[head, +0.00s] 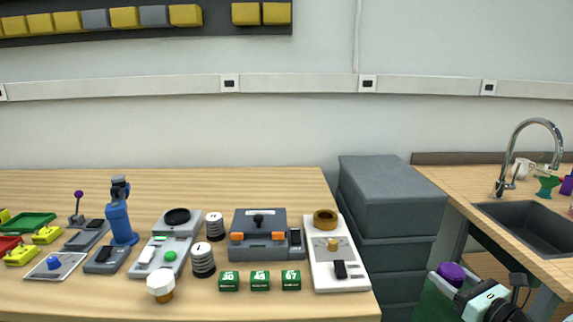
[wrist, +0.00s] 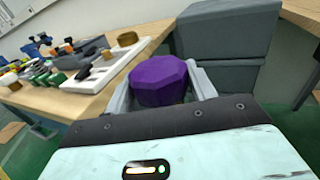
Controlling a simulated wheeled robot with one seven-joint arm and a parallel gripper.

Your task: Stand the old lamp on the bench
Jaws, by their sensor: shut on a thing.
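My gripper (wrist: 162,86) is shut on a purple faceted piece (wrist: 160,80), with one grey finger on each side of it. In the head view the purple piece (head: 452,272) is at the lower right, in front of the gap between the bench and the sink counter. Its underside is hidden, and I cannot tell whether it is the old lamp. The wooden bench (head: 270,183) fills the left of the head view. A small white-topped, amber-based thing (head: 160,286), shaped like a bulb, is upright near its front edge.
Grey drawers (head: 390,195) stand between the bench and the sink counter (head: 455,185). The bench front holds a blue upright tool (head: 119,215), a dark grey device (head: 258,235), several green blocks (head: 260,281) and a white panel (head: 325,225). The back strip of the bench is clear.

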